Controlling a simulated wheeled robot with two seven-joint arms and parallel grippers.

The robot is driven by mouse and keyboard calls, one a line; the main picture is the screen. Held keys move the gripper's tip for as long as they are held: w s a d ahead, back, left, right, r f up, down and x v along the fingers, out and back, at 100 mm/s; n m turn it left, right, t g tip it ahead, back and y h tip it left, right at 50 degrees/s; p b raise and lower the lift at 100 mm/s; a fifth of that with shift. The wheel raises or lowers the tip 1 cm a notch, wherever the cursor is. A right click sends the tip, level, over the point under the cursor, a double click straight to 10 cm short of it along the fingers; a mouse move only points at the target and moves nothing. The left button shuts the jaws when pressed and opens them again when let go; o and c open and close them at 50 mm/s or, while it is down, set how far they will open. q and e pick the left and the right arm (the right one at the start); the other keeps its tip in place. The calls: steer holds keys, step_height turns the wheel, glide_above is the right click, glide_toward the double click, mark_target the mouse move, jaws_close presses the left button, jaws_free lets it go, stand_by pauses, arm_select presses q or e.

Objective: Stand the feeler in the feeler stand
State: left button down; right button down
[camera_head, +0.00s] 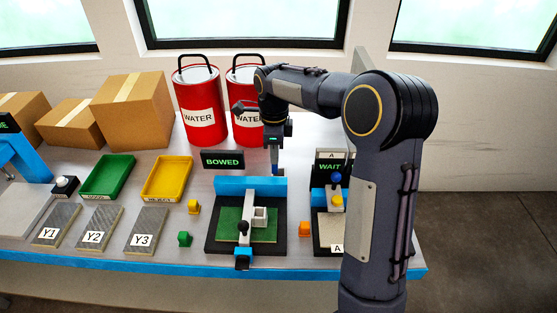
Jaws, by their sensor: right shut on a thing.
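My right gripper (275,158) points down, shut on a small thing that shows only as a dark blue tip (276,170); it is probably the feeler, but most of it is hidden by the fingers. It is above the back right of a black fixture with a blue back wall (235,187), a green plate (231,225) and a small pale square holder (260,216). I cannot tell for sure which part is the feeler stand. My left gripper is not in view.
A sign reading BOWED (222,160) stands behind the fixture. A WAIT station (329,168) is to the right, partly hidden by my right arm.

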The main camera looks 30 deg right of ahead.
steer(key=shift+w+d+f, duration=0.15)
steer(key=shift+d+f, duration=0.15)
steer(key=shift+f, duration=0.6)
steer(key=shift+w+d+f, duration=0.15)
steer(key=shift+d+f, duration=0.2)
steer(key=shift+f, duration=0.6)
steer(key=shift+w+d+f, duration=0.15)
steer(key=shift+d+f, duration=0.15)
steer(key=shift+f, duration=0.6)
steer(key=shift+f, duration=0.2)
steer(key=c, duration=1.3)
jaws_free()
